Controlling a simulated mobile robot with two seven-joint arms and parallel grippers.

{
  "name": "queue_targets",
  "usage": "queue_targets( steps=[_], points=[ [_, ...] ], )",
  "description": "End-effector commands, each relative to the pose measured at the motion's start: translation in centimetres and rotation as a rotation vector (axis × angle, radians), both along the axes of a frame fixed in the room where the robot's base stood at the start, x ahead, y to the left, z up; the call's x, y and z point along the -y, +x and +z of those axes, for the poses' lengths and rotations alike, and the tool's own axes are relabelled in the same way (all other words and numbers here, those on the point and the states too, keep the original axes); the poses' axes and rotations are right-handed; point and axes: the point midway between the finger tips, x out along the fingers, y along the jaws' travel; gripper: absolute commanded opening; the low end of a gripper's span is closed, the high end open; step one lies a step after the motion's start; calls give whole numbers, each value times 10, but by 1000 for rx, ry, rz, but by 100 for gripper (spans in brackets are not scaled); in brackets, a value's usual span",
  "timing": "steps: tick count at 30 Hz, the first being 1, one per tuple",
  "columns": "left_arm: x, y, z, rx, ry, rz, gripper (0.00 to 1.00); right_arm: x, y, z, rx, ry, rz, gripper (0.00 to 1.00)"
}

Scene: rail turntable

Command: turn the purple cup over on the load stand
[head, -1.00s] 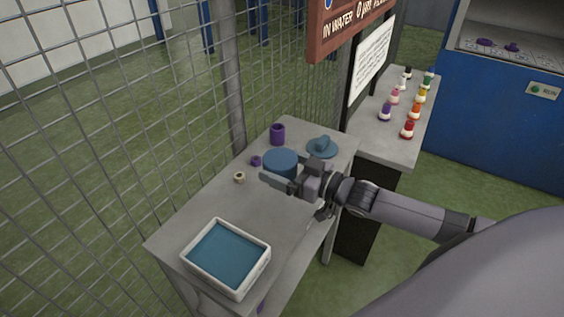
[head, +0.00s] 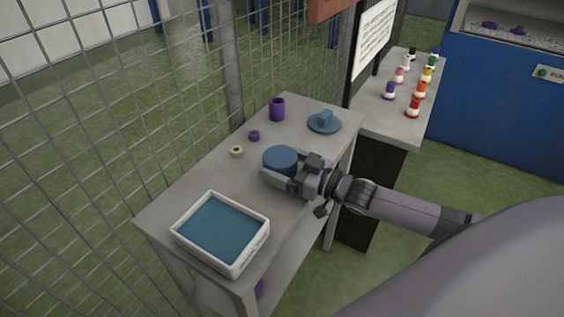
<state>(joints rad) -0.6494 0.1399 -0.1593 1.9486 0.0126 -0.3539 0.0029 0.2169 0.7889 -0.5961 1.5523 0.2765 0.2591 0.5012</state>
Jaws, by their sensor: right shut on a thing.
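The purple cup (head: 277,110) stands at the back of the grey table (head: 185,190), near the mesh fence. Its top looks dark and open. My right gripper (head: 276,182) is shut on a blue round pot (head: 281,160), at its near side and well in front of the cup. I cannot tell whether the pot touches the table. I cannot make out which thing is the load stand. My left gripper is not in view.
A blue lid with a knob (head: 324,123), a small purple ring (head: 254,135) and a beige ring (head: 237,152) lie on the table. A white tray with a blue inside (head: 240,265) fills the near end. Several coloured bottles (head: 413,106) stand on the bench behind.

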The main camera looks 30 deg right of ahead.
Motion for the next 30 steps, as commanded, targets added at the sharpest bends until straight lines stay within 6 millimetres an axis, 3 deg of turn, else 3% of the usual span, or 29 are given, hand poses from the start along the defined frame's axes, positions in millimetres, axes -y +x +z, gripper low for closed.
queue_targets(
  steps=[29,30],
  points=[
    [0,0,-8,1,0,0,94,0,0,-11,1,1,0,48],
    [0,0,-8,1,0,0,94,0,0,-11,2,1,0,94]
  ],
)
